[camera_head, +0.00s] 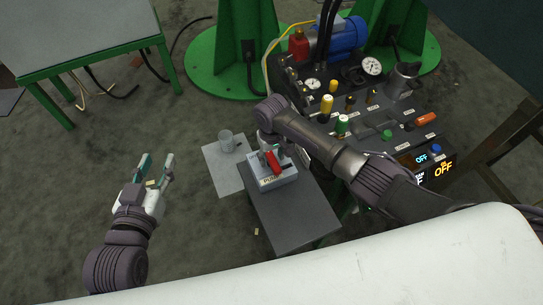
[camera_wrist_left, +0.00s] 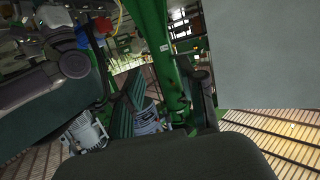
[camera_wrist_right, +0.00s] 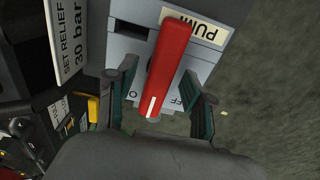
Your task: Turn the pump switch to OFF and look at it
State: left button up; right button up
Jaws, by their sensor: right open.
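The pump switch is a pale box (camera_head: 280,177) with a red lever (camera_head: 272,163) on top, standing on a grey stand. In the right wrist view the red lever (camera_wrist_right: 170,60) runs from upper right to lower left, its white-marked end over the pale plate. A "PUMP" label (camera_wrist_right: 195,28) is at its top; an "O" shows left of the marked end and "FF" right of it. My right gripper (camera_wrist_right: 160,105) is open, one finger each side of that end; contact cannot be told. My left gripper (camera_head: 157,162) is open and empty, away to the left.
The control panel (camera_head: 375,120) with gauges, valves and a yellow "OFF" readout (camera_head: 444,169) stands right of the switch. A green-edged table (camera_head: 80,30) is at upper left.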

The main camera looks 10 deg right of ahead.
grip_shut()
jog(key=n+p, duration=0.2)
jog(key=shift+r+n+p, duration=0.2)
jog(key=shift+n+p, duration=0.1)
jog(key=n+p, duration=0.2)
jog(key=n, duration=0.2)
jog(key=shift+n, duration=0.3)
jog(key=n, duration=0.2)
jog(key=shift+f+n+p, duration=0.1)
jog(key=shift+n+p, duration=0.3)
jog(key=n, duration=0.2)
jog(key=shift+n, duration=0.3)
pick_arm(q)
jog(key=s+a+f+g+y, duration=0.1)
jog(key=s+a+f+g, duration=0.1)
jog(key=s+f+g, duration=0.2)
jog(key=s+a+f+g+y, duration=0.2)
jog(key=s+f+g, duration=0.3)
jog(key=s, duration=0.6)
jog(key=shift+a+f+n+g+p, duration=0.15)
jog(key=shift+a+n+g+p, duration=0.15)
jog(key=shift+a+g, duration=0.75)
pick_arm(e)
jog(key=n, duration=0.5)
pick_arm(q)
jog(key=shift+s+d, duration=0.1)
jog(key=shift+d, duration=0.1)
pick_arm(e)
jog(key=shift+a+n, duration=0.1)
jog(key=shift+n, duration=0.2)
